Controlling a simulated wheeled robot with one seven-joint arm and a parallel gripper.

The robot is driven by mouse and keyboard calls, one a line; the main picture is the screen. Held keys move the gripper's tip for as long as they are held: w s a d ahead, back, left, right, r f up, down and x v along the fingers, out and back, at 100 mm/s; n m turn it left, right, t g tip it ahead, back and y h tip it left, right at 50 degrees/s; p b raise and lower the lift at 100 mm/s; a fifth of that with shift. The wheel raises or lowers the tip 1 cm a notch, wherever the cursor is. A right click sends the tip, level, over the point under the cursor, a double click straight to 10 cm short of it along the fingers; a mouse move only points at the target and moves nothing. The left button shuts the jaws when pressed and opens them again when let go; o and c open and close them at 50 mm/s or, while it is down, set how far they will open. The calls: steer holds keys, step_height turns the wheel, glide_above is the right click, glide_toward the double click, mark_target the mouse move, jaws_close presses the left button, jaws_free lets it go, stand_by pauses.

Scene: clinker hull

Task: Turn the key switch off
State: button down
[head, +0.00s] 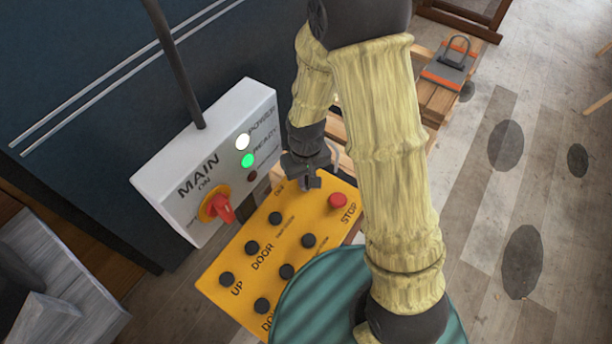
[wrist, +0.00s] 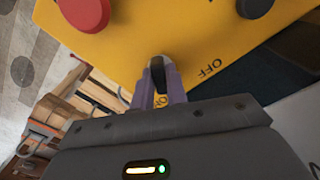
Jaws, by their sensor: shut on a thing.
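The yellow control panel (head: 240,278) has several black buttons and a red STOP button (head: 338,201). In the wrist view the panel (wrist: 130,42) fills the top, with an OFF label beside a small black key switch (wrist: 158,68). My gripper (wrist: 160,82) has its two purple fingers shut on the key switch, one on either side of it. In the head view my gripper (head: 311,184) points down at the panel's upper end, left of the STOP button, and the key switch cannot be made out there. How far the switch is turned is hard to tell.
A white MAIN box (head: 165,180) with a red rotary handle (head: 222,208), a lit white lamp and a lit green lamp stands left of the panel. A wooden bench (head: 437,98) with a grey and orange item (head: 448,72) is behind. Open floor lies right.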

mark_target(307, 178)
steer(key=shift+n, duration=0.5)
steer(key=n, duration=0.5)
steer(key=n+p, duration=0.1)
steer(key=n, duration=0.5)
steer(key=shift+w, duration=0.1)
stand_by(0.5)
steer(key=c, duration=1.4)
jaws_free()
steer(key=shift+r, duration=0.1)
step_height(307, 178, up, 17)
steer(key=shift+r, duration=0.15)
steer(key=shift+d, duration=0.15)
